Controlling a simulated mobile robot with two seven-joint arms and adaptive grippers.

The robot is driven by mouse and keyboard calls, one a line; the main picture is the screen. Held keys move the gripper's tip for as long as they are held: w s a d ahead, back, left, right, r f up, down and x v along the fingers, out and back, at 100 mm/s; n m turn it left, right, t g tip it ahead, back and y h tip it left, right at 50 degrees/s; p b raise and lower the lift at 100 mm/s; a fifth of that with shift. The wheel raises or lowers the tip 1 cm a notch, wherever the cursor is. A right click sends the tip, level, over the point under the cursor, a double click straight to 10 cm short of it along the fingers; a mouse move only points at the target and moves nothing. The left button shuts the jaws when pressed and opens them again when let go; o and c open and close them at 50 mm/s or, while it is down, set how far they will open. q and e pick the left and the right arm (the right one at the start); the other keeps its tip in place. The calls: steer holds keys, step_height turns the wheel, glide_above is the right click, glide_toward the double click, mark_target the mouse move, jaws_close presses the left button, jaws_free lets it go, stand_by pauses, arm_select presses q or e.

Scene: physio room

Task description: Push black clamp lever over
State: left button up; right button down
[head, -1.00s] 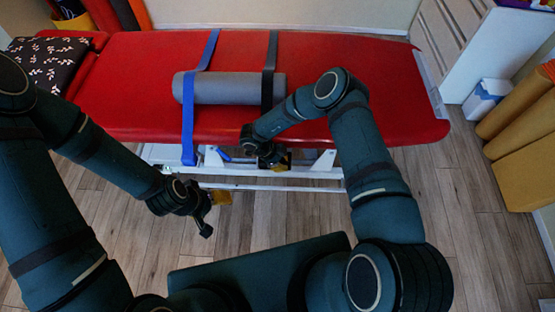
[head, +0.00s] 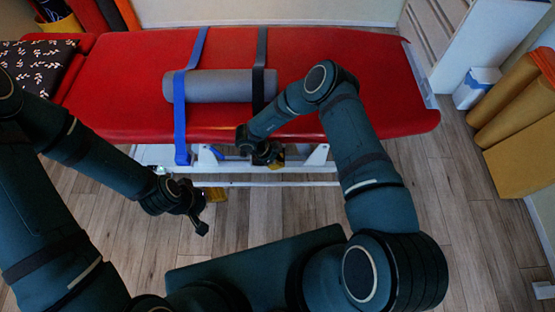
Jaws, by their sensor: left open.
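A black strap (head: 259,75) runs over a grey roller (head: 218,86) on the red treatment table (head: 330,75) and down towards the near edge. I cannot make out the black clamp lever; the near end of that strap is hidden behind my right gripper. My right gripper (head: 270,156) is at the table's near side, below the black strap, and its finger opening is too dark and small to judge. My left gripper (head: 208,212) is open and empty, in front of the table, left of the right gripper. A blue strap (head: 180,120) also crosses the roller, with a blue lever (head: 216,152) near its lower end.
The table's white frame (head: 205,167) runs below the red top. A black patterned pillow (head: 32,62) lies at the table's left end. A white and blue box (head: 477,88) and mustard rolls (head: 520,110) stand at the right. Wooden floor (head: 440,205) is clear at the right front.

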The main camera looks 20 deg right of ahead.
steer(key=shift+s+d+n+t+p, duration=0.2)
steer(key=shift+d+n+t+p, duration=0.2)
steer(key=shift+n, duration=0.3)
steer(key=shift+s+d+r+n+t+p, duration=0.15)
steer(key=shift+d+n+t+p, duration=0.3)
steer(key=shift+d+n, duration=0.45)
steer(key=d+n+t, duration=0.1)
steer(key=n, duration=0.1)
steer(key=d+n+t, duration=0.1)
steer(key=n, duration=0.1)
steer(key=shift+w+a, duration=0.35)
steer(key=shift+a, duration=0.35)
